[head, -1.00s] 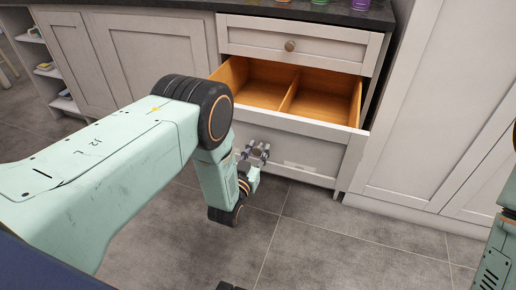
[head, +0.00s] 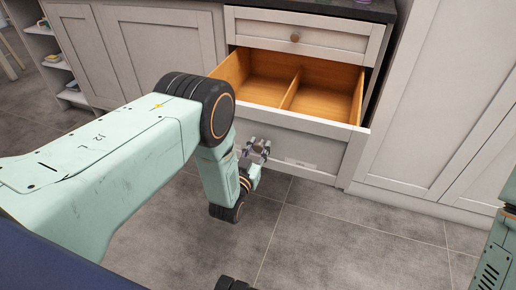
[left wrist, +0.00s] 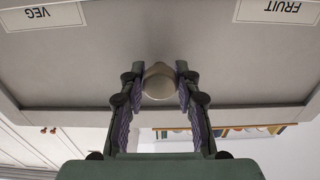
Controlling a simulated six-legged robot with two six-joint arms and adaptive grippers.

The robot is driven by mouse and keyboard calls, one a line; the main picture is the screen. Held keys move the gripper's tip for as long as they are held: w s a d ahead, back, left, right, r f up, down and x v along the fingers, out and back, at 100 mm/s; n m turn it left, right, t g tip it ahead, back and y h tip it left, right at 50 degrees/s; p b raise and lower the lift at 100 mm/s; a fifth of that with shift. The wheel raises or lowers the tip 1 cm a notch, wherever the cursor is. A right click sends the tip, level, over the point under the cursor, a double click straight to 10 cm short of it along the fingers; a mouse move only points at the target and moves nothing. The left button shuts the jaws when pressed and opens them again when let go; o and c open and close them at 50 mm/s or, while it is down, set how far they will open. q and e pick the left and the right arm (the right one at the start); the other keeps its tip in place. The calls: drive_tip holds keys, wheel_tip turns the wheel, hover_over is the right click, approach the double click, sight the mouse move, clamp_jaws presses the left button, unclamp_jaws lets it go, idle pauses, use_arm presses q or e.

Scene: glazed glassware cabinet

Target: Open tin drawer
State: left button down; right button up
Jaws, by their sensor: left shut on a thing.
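The tin drawer (head: 325,150) is pulled out below a shut upper drawer in the head view. Its orange-brown wooden inside shows empty, split by a divider. In the left wrist view, my left gripper (left wrist: 159,88) is shut on a round, pale metal knob (left wrist: 158,82), with a finger on each side. Two labels show upside down on the front, VEG (left wrist: 44,12) and FRUIT (left wrist: 282,9). My right gripper is out of view.
The shut upper drawer (head: 308,38) has its own round knob (head: 294,38). Closed cabinet doors stand on both sides. Open shelves (head: 58,60) are at the far left. The grey tiled floor (head: 340,235) in front is clear.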

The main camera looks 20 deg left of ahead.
use_arm(q)
drive_tip(key=c, duration=0.9)
unclamp_jaws()
drive_tip(key=shift+c, duration=0.2)
drive_tip(key=shift+s, duration=0.1)
drive_tip(key=s, duration=1.2)
drive_tip(key=shift+a, duration=0.2)
drive_tip(key=shift+w, duration=0.1)
